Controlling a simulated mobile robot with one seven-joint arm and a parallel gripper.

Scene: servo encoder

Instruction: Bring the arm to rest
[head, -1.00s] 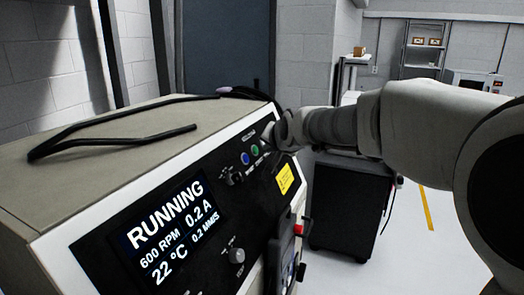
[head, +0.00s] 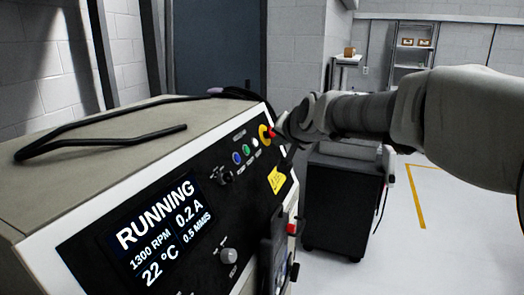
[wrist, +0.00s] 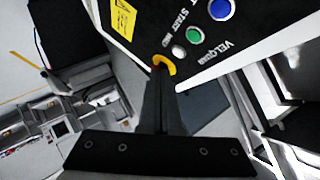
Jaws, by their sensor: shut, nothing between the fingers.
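My gripper (head: 281,132) is at the far right end of the machine's dark front panel (head: 215,205), close to a red button with a yellow ring (head: 264,134). In the wrist view my gripper (wrist: 163,75) has its fingers together with nothing held. The fingertips overlap part of the yellow ring (wrist: 171,65), and I cannot tell whether they touch the button. My arm reaches in from the right. The panel's screen (head: 160,232) reads RUNNING, 1300 RPM, 0.2 A, 22 °C.
Blue (head: 237,158) and green (head: 246,150) buttons sit beside the yellow ring. A black cable (head: 100,141) lies on the machine's top. A dark cabinet (head: 340,205) stands behind the arm. Open floor (head: 450,235) lies to the right.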

